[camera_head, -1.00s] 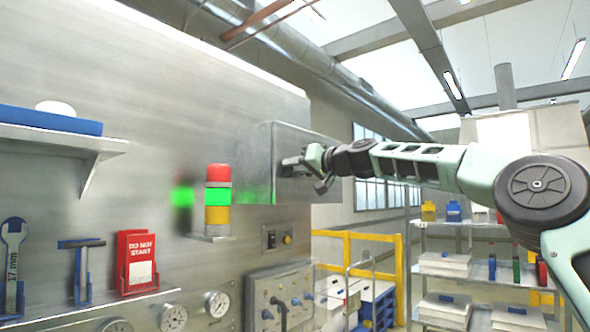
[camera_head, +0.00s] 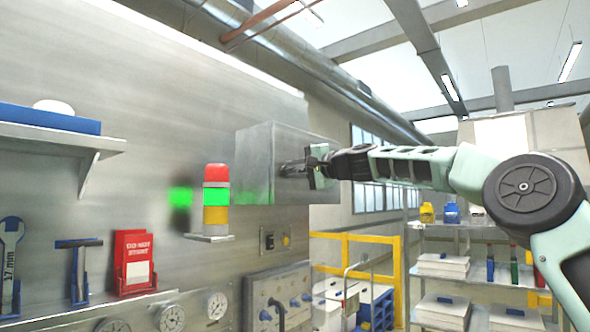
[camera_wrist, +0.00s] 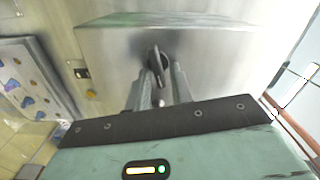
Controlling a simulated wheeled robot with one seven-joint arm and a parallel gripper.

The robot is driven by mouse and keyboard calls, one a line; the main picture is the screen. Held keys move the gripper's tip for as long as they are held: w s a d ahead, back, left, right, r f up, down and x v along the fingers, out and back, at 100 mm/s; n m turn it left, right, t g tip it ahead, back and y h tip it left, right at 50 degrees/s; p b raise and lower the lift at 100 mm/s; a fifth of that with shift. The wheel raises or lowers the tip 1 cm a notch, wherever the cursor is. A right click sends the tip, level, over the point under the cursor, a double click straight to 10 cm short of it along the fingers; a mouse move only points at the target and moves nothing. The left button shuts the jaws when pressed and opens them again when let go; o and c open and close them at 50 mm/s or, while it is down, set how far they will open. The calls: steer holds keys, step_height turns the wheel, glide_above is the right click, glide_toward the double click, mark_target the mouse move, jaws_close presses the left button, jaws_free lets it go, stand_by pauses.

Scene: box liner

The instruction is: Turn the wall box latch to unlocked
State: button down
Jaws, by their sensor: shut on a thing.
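The wall box (camera_head: 262,160) is a grey metal box on the steel wall in the head view, and its front fills the upper middle of the wrist view (camera_wrist: 215,45). The latch (camera_wrist: 157,60) is a dark knob on the box front in the wrist view. My gripper (camera_wrist: 160,88) is at the box front, its two fingers on either side of the latch and shut on it. In the head view my gripper (camera_head: 305,166) hides the latch. Any lock marking is too small to read.
A signal tower (camera_head: 216,200) with a lit green band stands on a small bracket left of and below the box. A shelf (camera_head: 60,137) with a blue item is on the left. Gauges and a lever panel (camera_head: 280,298) lie below. Yellow railing (camera_head: 345,250) stands to the right.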

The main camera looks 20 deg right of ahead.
steer(key=shift+d+f+m, duration=0.1)
steer(key=shift+f+m, duration=0.05)
steer(key=shift+m, duration=1.15)
steer(key=c, duration=1.5)
jaws_free()
steer(key=shift+b+v, duration=5.4)
steer(key=shift+v, duration=3.3)
